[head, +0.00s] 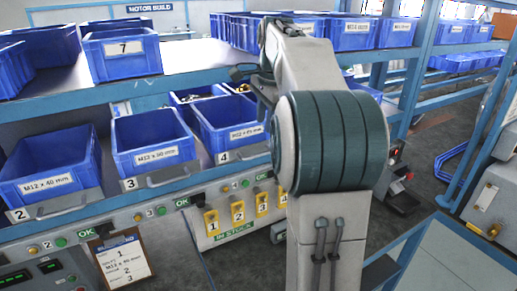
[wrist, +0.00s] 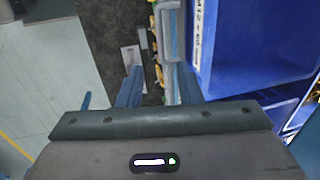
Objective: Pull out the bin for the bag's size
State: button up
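In the head view three blue bins stand in the lower row: bin 2 (head: 48,165), labelled M12 x 40 mm, bin 3 (head: 152,141), whose label seems to read M12 x 60 mm, and bin 4 (head: 228,124), with a partly unreadable M12 label. Each has a grey handle below its front. No bag is recognisable. My gripper (wrist: 160,78) shows in the wrist view with its two fingers apart and nothing visible between them. A blue bin with an M12 label (wrist: 255,45) is to their right.
A clipboard card (head: 123,262) hangs below the bins; its small print is hard to read. Yellow numbered holders (head: 238,211) sit above an IN STOCK sign. Bin 7 (head: 122,53) stands on the shelf above. Grey floor (head: 420,150) is open at the right.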

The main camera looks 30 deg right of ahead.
aim_at(262, 155)
jog(key=f, duration=0.3)
jog(key=w+f, duration=0.1)
jog(key=f, duration=0.2)
jog(key=w+f, duration=0.1)
jog(key=f, duration=0.3)
